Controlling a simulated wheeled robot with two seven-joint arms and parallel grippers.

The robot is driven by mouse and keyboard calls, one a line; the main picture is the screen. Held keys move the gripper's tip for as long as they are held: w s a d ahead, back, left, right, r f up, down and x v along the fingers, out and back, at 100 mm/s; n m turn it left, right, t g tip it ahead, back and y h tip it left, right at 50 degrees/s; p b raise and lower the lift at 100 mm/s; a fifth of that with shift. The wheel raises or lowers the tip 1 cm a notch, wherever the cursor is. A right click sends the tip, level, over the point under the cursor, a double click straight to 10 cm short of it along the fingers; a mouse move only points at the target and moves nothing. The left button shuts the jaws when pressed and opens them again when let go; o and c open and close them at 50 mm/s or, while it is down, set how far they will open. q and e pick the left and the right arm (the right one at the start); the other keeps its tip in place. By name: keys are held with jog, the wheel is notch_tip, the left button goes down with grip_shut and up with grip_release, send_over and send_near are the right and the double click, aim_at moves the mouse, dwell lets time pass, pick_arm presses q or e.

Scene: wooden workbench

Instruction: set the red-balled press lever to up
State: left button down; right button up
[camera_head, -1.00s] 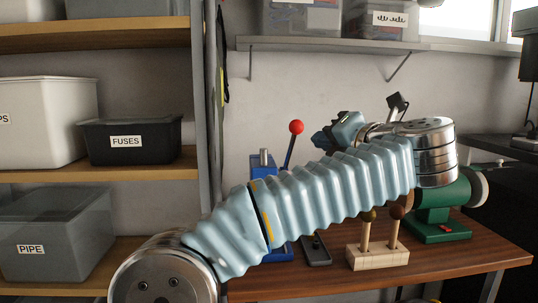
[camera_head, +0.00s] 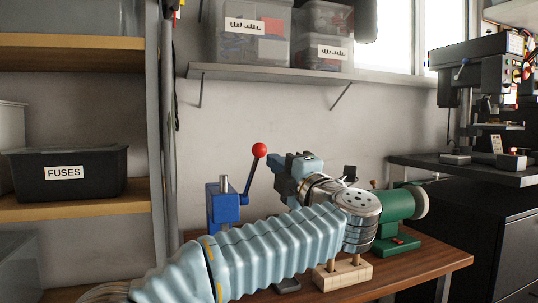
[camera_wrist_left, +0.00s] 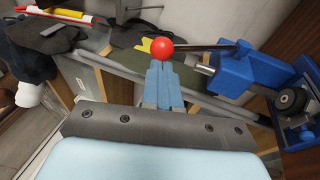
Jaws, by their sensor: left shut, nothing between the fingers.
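The red ball (camera_head: 259,150) tops a thin dark lever that rises from the blue press (camera_head: 227,205) and leans up to the right in the head view. My left gripper (camera_head: 273,163) is just right of the ball, pointing at it. In the left wrist view the fingers (camera_wrist_left: 161,70) are shut and empty. The ball (camera_wrist_left: 162,51) shows right at their tips; I cannot tell whether they touch. The lever runs right from it to the blue press (camera_wrist_left: 235,68). My left forearm hides the press's lower part in the head view. My right gripper is not in view.
A green bench machine (camera_head: 400,208) and a wooden block with upright handles (camera_head: 343,275) stand on the workbench (camera_head: 425,262) to the right. A wall shelf with clear bins (camera_head: 250,33) hangs above. A shelf rack with a FUSES bin (camera_head: 70,175) is left.

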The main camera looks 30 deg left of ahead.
aim_at(263, 152)
pick_arm(q)
jog(key=shift+x, duration=1.65)
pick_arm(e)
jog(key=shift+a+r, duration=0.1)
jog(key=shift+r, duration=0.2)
pick_arm(q)
jog(key=shift+w+a+r+p, duration=0.2)
jog(key=shift+a+r+p, duration=0.1)
jog(key=shift+r+p, duration=0.2)
jog(key=shift+w+a+r+p, duration=0.3)
jog(key=shift+r+p, duration=0.1)
jog(key=shift+r, duration=0.1)
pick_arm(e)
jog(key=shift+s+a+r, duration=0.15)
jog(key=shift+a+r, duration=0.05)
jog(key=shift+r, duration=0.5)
